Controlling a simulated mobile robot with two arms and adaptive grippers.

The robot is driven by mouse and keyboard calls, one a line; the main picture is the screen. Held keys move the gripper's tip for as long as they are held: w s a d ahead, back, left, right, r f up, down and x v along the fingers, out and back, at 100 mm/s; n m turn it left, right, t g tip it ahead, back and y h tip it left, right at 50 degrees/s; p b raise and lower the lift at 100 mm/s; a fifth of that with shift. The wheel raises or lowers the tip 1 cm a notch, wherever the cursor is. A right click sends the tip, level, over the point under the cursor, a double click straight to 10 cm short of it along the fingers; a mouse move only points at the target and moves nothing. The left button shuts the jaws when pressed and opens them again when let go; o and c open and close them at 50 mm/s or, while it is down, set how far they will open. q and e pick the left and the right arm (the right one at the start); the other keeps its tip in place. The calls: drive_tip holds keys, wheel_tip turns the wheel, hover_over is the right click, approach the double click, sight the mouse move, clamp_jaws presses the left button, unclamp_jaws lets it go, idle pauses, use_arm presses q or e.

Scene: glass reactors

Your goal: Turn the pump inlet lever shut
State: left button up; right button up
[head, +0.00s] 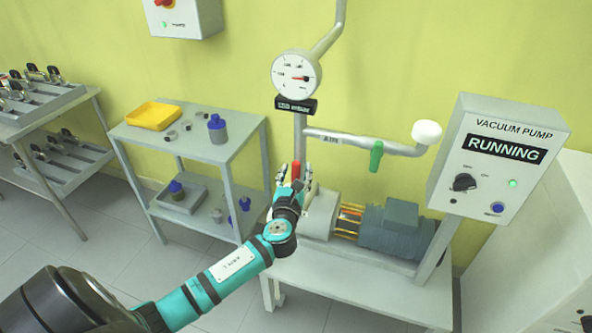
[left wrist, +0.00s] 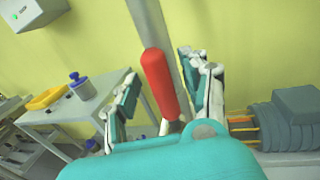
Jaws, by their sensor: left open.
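The red lever handle (head: 296,170) is on the vertical pipe above the pump; it looks roughly in line with the pipe. In the left wrist view the red handle (left wrist: 160,80) stands between my fingers, its rounded end up, with visible gaps on both sides. My left gripper (head: 293,177) is open around or just in front of the handle; I cannot tell the exact depth. The handle's lower end and pivot are mostly hidden by my gripper. The pump (head: 395,232) sits on a grey table. My right gripper is not in view.
A green lever (head: 376,156) hangs on the side pipe marked AIR. A gauge (head: 296,76) is above. The control box (head: 498,160) reads VACUUM PUMP RUNNING. A shelf (head: 185,145) with a yellow tray (head: 153,115) and bottles stands left.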

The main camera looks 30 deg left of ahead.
use_arm(q)
drive_tip(key=shift+w+a, duration=0.2)
drive_tip(key=shift+w, duration=0.25)
clamp_jaws()
drive_tip(key=shift+w+f, duration=0.1)
drive_tip(key=shift+f, duration=0.1)
idle(0.4)
